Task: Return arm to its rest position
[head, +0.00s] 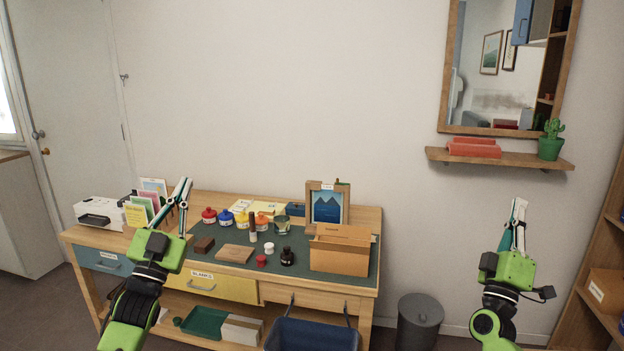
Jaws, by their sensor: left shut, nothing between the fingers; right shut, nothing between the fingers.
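My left gripper (184,184) is raised at the left, in front of the desk, with its fingers pointing up. It is shut and empty. It covers part of the desk's left side and stands in front of the colored cards there. My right gripper (519,204) is raised at the right against the bare wall, fingers pointing up, to the right of the desk. It is shut and empty, and touches nothing that I can see.
The wooden desk (370,275) holds several colored bottles, a brown folder box (338,255) and a framed picture (327,206). A blue bin (312,337) stands at the front and a grey trash can (420,318) to the right. A wooden shelf unit (590,215) rises at the far right.

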